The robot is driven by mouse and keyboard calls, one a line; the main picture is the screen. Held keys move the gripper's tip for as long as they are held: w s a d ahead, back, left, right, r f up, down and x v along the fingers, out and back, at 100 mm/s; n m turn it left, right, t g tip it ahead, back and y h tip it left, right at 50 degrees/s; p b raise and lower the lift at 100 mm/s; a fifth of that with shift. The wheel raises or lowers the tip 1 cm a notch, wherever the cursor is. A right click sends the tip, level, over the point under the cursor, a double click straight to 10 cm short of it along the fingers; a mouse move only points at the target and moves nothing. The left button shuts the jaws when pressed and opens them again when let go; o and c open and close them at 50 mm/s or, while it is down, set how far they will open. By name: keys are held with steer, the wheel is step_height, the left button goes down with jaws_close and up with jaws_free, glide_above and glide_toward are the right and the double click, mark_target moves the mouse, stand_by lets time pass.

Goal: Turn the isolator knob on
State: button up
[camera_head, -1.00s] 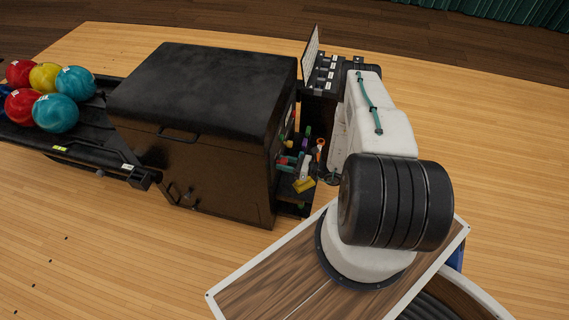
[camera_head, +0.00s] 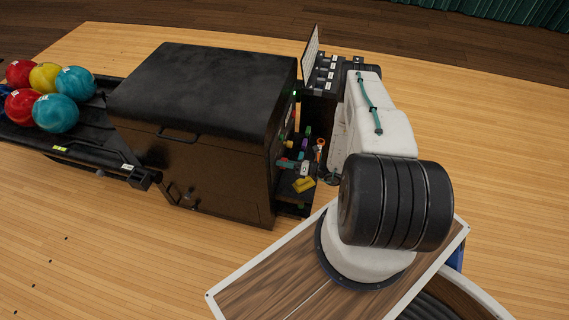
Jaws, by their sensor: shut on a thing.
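A small green light (camera_head: 296,95) shows at the upper edge of the cabinet's side.
A yellow object (camera_head: 304,185) lies below my gripper. Small coloured parts and an orange ring-like item (camera_head: 320,144) stand close behind it. Bowling balls (camera_head: 55,112) rest on the rack at left. A black unit with an upright panel (camera_head: 312,55) stands behind.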

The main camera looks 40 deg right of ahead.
stand_by(0.3)
steer(key=o, duration=1)
steer(key=shift+d, duration=0.1)
steer(key=v, duration=0.7)
steer(key=shift+s+d, duration=0.2)
steer(key=shift+s, duration=0.15)
